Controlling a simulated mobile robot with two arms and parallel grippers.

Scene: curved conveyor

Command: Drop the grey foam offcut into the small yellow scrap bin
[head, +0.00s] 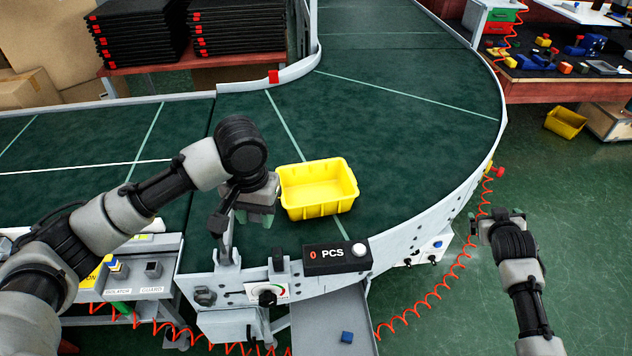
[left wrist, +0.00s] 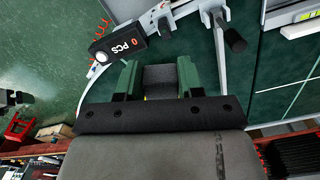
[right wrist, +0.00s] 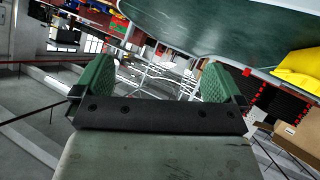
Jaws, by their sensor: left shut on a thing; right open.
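The grey foam offcut (left wrist: 160,78) is a dark grey block between the green fingers of my left gripper (left wrist: 158,80) in the left wrist view. In the head view my left gripper (head: 256,217) points down over the conveyor's near edge, just left of a yellow bin (head: 318,190); the foam is hard to make out there. This bin stands upright on the green belt, open at the top, and looks empty. My right gripper (head: 500,216) is off to the right of the conveyor, over the floor. Its fingers are apart and empty in the right wrist view (right wrist: 158,85).
A PCS counter box (head: 337,257) and black-knobbed levers line the conveyor's near edge (head: 230,290). A blue cube (head: 347,337) lies on the chute below. Another yellow bin (head: 565,122) sits on the floor at right. The belt beyond the near bin is clear.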

